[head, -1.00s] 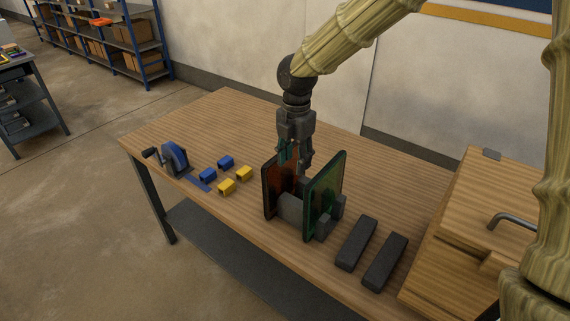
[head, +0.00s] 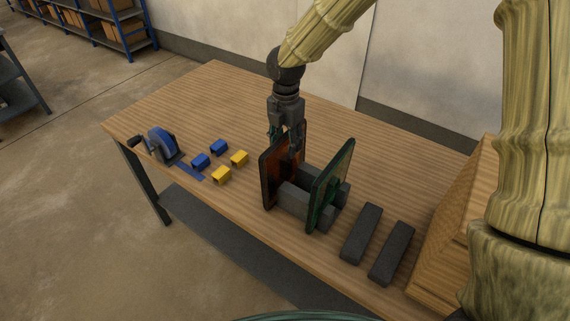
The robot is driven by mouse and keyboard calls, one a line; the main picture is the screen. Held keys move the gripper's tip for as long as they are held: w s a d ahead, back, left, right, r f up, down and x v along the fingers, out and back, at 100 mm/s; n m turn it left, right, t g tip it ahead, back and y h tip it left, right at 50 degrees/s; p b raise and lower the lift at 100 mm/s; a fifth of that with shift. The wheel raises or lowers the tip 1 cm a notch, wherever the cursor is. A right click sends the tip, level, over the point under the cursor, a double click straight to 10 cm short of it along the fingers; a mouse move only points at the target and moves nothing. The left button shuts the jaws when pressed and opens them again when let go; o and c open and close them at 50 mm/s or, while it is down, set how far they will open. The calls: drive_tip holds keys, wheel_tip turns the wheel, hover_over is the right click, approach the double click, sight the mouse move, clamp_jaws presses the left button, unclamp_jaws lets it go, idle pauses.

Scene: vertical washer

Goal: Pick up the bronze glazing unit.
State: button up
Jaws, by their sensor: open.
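The bronze glazing unit (head: 269,181) is a dark-edged, brown-red pane standing upright on the wooden table, at the left of a grey rack (head: 295,198). A green glazing unit (head: 328,190) stands at the right of the same rack, leaning slightly. My gripper (head: 285,151) points down at the top of the bronze unit, with one finger to its left and the other to its right. The fingers are apart. Whether they touch the pane I cannot tell. The lower part of the bronze unit's right face is hidden by the rack.
Two dark bars (head: 361,233) lie right of the rack, beside a wooden box (head: 451,240). Blue and yellow blocks (head: 221,175) and a blue tape dispenser (head: 162,146) stand to the left. The table's back left (head: 215,90) is clear.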

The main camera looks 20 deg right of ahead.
sight(285, 154)
drive_tip(key=shift+s+a+f+p, duration=0.15)
drive_tip(key=shift+f+p, duration=0.2)
drive_tip(key=shift+f, duration=0.65)
drive_tip(key=shift+s+f+p, duration=0.15)
drive_tip(key=shift+f+p, duration=0.15)
drive_tip(key=shift+f, duration=0.65)
drive_tip(key=shift+w+f, duration=0.15)
drive_tip(key=shift+f, duration=0.1)
drive_tip(key=shift+s+r, duration=0.15)
drive_tip(key=shift+s, duration=0.1)
drive_tip(key=shift+c, duration=0.2)
drive_tip(key=shift+w, duration=0.15)
drive_tip(key=c, duration=0.7)
clamp_jaws()
